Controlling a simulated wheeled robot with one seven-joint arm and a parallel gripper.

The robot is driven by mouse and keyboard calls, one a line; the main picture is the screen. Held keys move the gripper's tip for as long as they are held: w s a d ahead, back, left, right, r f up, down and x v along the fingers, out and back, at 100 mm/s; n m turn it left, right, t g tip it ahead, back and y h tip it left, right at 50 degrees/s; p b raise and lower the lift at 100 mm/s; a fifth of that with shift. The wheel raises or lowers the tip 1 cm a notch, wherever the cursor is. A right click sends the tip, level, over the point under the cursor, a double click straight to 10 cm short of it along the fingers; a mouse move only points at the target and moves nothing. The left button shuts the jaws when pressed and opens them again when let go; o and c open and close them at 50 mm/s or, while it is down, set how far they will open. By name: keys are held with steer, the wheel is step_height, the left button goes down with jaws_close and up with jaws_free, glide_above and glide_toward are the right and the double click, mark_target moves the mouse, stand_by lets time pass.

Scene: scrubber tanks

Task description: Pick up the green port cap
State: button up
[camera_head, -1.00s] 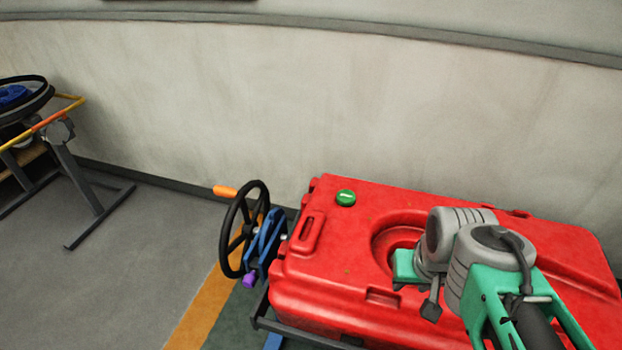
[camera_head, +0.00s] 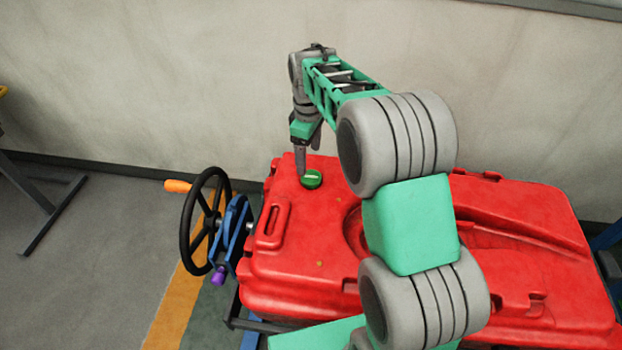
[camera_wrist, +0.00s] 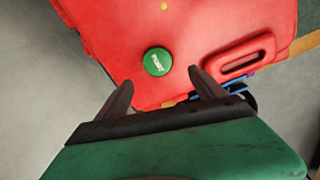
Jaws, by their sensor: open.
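The green port cap (camera_head: 311,179) is round with a pale mark on top and sits on the red tank (camera_head: 268,283), near its back left corner. It also shows in the wrist view (camera_wrist: 157,62), just beyond the space between my fingertips. My gripper (camera_head: 308,160) points down above the tank, close to the cap. In the wrist view my gripper (camera_wrist: 160,84) has its two dark fingers spread apart with nothing between them. I cannot tell the exact height of the fingertips over the cap.
A black handwheel (camera_head: 203,220) with an orange knob and a blue bracket (camera_head: 234,233) stand left of the tank. A pale wall (camera_head: 180,90) rises behind it. The tank's recessed handle (camera_wrist: 240,58) lies right of the cap in the wrist view.

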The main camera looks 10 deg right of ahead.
mark_target(311, 176)
steer(key=f, duration=0.2)
steer(key=f+p, duration=0.1)
steer(key=f, duration=0.4)
steer(key=shift+s+d+f+p, duration=0.1)
steer(key=shift+d+f+p, duration=0.1)
steer(key=shift+d+p, duration=0.15)
steer(key=shift+f, duration=0.45)
steer(key=shift+c, duration=0.5)
steer(key=shift+r, duration=0.1)
steer(key=c, duration=1.6)
